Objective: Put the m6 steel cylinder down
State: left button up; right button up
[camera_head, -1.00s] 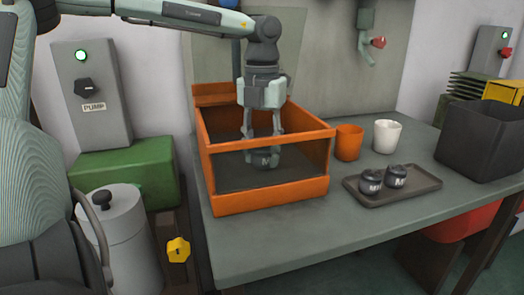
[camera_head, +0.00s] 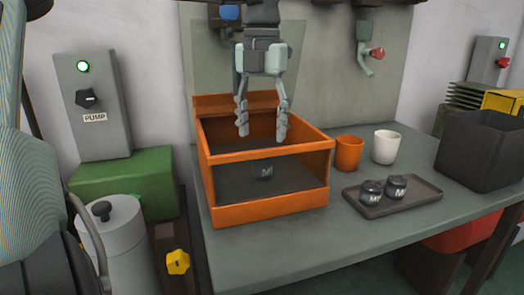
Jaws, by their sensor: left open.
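A small dark steel cylinder marked with an M (camera_head: 262,170) rests inside the orange box (camera_head: 268,212), seen through its clear front. The rest of its label is too small to read. My left gripper (camera_head: 262,136) is open and empty above the cylinder, its fingers apart and pointing down at the height of the box's upper edge. Two similar dark cylinders (camera_head: 371,193) (camera_head: 396,187) stand on the dark tray (camera_head: 425,195) to the right.
An orange cup (camera_head: 348,154) and a white cup (camera_head: 387,147) stand behind the tray. A dark bin (camera_head: 482,150) is at the right. A tap with a red knob (camera_head: 377,54) hangs on the back panel. The bench front (camera_head: 300,245) is clear.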

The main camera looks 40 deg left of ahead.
pick_arm(q)
jog(key=shift+r, duration=2.1)
jog(key=shift+c, duration=0.2)
